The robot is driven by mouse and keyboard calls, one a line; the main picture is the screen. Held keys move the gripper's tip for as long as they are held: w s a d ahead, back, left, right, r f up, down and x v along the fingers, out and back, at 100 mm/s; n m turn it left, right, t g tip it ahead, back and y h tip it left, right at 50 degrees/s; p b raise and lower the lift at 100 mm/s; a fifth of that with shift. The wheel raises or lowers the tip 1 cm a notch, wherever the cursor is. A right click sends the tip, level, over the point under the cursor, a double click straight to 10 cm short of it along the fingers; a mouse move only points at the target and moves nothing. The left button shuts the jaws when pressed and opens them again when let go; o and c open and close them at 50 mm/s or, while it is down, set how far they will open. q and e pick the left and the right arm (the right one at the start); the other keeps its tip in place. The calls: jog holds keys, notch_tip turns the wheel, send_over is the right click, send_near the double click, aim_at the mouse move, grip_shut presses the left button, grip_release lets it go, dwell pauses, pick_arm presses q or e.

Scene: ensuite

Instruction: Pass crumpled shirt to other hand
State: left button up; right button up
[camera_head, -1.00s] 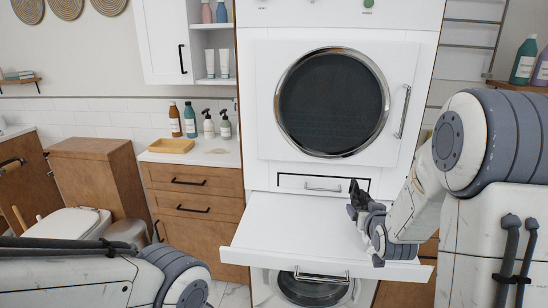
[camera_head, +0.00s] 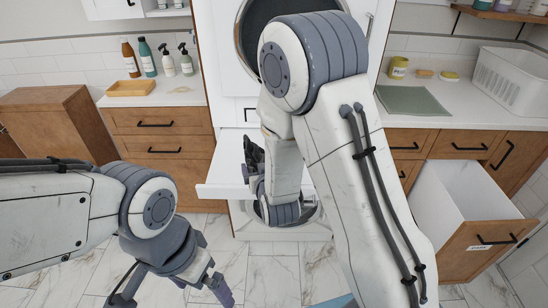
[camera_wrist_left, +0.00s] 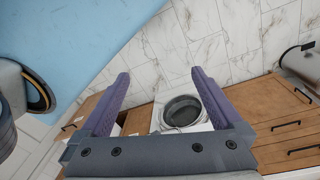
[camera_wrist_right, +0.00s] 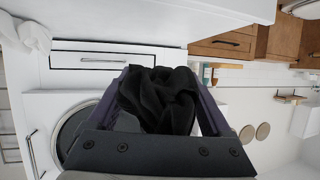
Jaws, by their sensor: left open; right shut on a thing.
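The crumpled shirt is a black bundle (camera_wrist_right: 160,98) between the purple fingers of my right gripper (camera_wrist_right: 160,78), which is shut on it. In the head view the dark shirt (camera_head: 254,153) shows just above the white pull-out shelf, and my right arm hides part of that area. My left gripper (camera_head: 172,292) is low at the left of the head view, over the tiled floor, fingers pointing down. It is open and empty, as the left wrist view (camera_wrist_left: 158,88) also shows. The two grippers are well apart.
The white pull-out shelf (camera_head: 215,190) juts from the white appliance column. An open white drawer (camera_head: 455,205) stands out at the right. A white basket (camera_head: 513,82) and green cloth (camera_head: 412,101) are on the right counter. The floor at front left is clear.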

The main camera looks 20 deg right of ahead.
pick_arm(q)
jog(key=w+a+r+m, duration=0.25)
jog(key=w+m, duration=0.55)
jog(key=w, duration=0.4)
jog(key=w+d+r+m+t+y, duration=0.2)
jog(key=w+d+m, duration=0.3)
jog(key=w+m, duration=0.45)
jog(key=w+d+r+m+t+y, duration=0.15)
jog(key=w+d+m, duration=0.35)
jog(key=w+m, duration=0.5)
jog(key=w+d+x, duration=0.1)
jog(key=x, duration=1.1)
jog(key=shift+w+n+t, duration=0.35)
pick_arm(e)
jog(key=s+a, duration=0.2)
jog(key=a, duration=0.9)
jog(key=shift+s+a, duration=0.2)
jog(key=shift+a, duration=0.05)
pick_arm(q)
jog(key=shift+r+h, duration=0.15)
jog(key=shift+h, duration=0.1)
